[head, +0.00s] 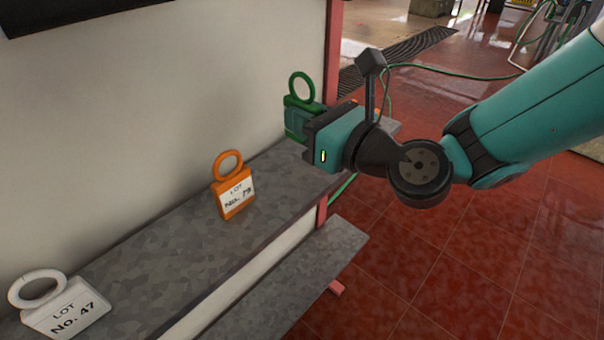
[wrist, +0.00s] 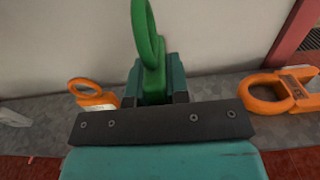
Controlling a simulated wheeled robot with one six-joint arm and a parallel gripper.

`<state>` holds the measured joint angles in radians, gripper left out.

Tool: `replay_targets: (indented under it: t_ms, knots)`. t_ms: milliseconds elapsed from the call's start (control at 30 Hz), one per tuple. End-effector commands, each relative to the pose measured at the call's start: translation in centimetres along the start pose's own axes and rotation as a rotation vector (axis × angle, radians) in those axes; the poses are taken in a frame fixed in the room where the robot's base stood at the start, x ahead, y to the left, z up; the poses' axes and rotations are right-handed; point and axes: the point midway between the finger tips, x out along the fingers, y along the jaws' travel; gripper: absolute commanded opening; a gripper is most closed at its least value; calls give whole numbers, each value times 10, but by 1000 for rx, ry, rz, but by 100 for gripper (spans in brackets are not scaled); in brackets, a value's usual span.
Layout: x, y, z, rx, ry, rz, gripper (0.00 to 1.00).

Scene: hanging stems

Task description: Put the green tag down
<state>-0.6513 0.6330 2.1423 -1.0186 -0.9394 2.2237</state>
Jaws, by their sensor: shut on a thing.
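The green tag (head: 301,88) has a ring on top and stands upright in my gripper (head: 302,122) at the right part of the grey shelf. My gripper is shut on its body, which is mostly hidden by the jaws. In the wrist view the green ring (wrist: 146,35) rises between the jaws of my gripper (wrist: 153,88). Whether the tag's bottom touches the shelf is hidden.
The grey shelf (head: 150,240) runs along a pale wall. An orange tag No. 79 (head: 235,193) and a white tag No. 47 (head: 65,308) stand on it. Another orange ringed tag (wrist: 283,90) lies on the right in the wrist view. A lower shelf (head: 290,290) juts below.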

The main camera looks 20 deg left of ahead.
Motion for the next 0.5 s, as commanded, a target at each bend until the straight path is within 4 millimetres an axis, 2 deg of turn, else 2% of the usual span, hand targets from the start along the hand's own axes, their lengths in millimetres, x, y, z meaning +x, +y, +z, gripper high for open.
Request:
replay_targets:
  t_ms: [33,100,333,500]
  knots:
    - [0,0,-18,2,1,-1,0]
    - [0,0,-28,1,1,-1,0]
    - [0,0,-43,0,0,0,0]
    - [0,0,-72,2,1,0,0]
